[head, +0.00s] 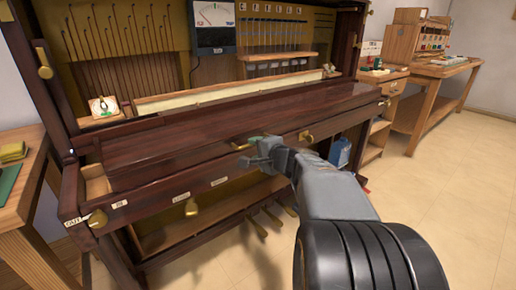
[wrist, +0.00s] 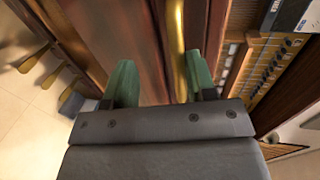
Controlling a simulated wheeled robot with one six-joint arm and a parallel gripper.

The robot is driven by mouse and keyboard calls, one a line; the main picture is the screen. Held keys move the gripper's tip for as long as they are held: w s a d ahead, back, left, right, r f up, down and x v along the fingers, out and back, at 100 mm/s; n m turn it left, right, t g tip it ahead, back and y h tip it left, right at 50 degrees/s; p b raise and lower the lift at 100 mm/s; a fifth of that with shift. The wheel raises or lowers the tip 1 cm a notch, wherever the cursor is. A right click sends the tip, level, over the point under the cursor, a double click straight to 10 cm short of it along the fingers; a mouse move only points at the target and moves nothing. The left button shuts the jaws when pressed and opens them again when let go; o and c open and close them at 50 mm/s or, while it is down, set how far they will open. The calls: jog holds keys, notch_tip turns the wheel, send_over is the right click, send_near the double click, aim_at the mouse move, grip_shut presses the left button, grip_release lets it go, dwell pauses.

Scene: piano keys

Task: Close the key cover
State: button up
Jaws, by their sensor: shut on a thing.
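The key cover (head: 215,133) is a long, glossy dark-wood board across the front of the piano. In the head view it lies low, tilted toward me, below the cream strip. My gripper (head: 262,156) is at its front edge, right of the middle, beside a brass handle (head: 241,145). In the wrist view my gripper's green fingertips (wrist: 161,78) stand apart on either side of dark wood and a brass bar (wrist: 177,45). The bar runs close to the right fingertip. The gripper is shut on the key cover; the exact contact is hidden.
The cream strip (head: 215,94) lies behind the cover, under the open upper case with its meter (head: 214,24). Brass pedals (head: 258,228) are below. A wooden table (head: 18,205) stands at the left; workbenches (head: 432,88) stand at the right. The tiled floor (head: 450,190) is clear.

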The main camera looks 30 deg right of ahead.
jog(key=shift+f, duration=0.4)
jog(key=p+v, duration=0.4)
jog(key=v, duration=1)
jog(key=shift+r, duration=0.4)
jog(key=shift+w, duration=0.1)
